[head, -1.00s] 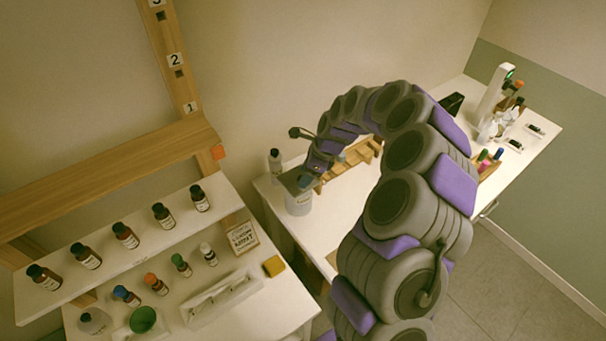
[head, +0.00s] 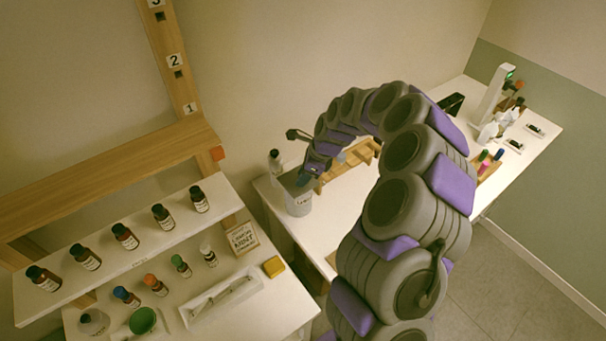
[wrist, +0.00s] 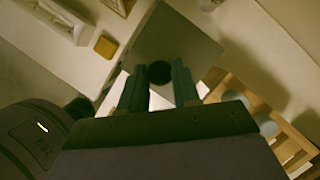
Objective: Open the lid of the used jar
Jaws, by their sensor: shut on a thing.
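The used jar (head: 299,204), a pale container with a label, stands at the left end of the white bench. Its lid is a flat grey plate (wrist: 172,38) with a dark round knob (wrist: 160,72) in the wrist view. My gripper (wrist: 158,84) is shut on the lid, with its two fingers on either side of the knob. In the head view my gripper (head: 306,178) is over the jar's top, and the lid (head: 288,181) shows there as a tilted grey plate. The inside of the jar is hidden.
A capped bottle (head: 275,162) stands just behind the jar. A wooden rack (head: 350,160) lies to its right. The left table holds several bottles, a white tray (head: 222,298), a yellow block (head: 274,267) and a sign (head: 242,238). The bench's middle is partly clear.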

